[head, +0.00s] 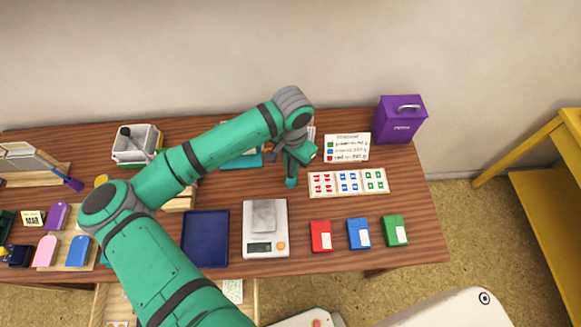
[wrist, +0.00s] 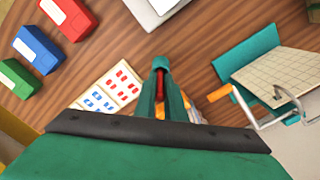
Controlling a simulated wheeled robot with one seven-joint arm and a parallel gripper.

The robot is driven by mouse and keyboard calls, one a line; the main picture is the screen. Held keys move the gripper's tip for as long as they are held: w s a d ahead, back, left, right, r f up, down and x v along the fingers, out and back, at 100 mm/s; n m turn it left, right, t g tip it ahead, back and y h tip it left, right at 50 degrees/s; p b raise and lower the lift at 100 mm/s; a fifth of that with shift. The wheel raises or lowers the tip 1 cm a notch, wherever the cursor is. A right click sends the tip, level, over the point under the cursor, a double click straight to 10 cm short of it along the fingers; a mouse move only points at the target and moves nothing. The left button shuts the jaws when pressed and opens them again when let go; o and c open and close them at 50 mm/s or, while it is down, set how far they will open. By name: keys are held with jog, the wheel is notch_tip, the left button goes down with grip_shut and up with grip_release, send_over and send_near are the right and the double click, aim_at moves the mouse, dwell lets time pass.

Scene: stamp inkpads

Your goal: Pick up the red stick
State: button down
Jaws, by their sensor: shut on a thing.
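My gripper (head: 291,181) is over the wooden table, between the white scale and the card with red, blue and green marks. In the wrist view its fingers (wrist: 161,66) are closed together on the red stick (wrist: 160,85), which shows as a narrow dark red strip between them. Most of the stick is hidden by the fingers. In the head view I cannot make out the stick. I cannot tell how far it is from the table top.
The marked card (head: 347,182) lies right of my gripper. Red (head: 320,236), blue (head: 359,233) and green (head: 395,231) inkpads lie at the front right. The scale (head: 264,248) and a dark blue tray (head: 205,219) are front left. A purple box (head: 400,120) stands at the back right.

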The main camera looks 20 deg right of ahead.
notch_tip(320, 180, up, 17)
jog(key=shift+f, duration=0.2)
jog(key=shift+w+a, duration=0.1)
jog(key=shift+a, duration=0.1)
jog(key=shift+d, duration=0.2)
jog(key=shift+a, duration=0.1)
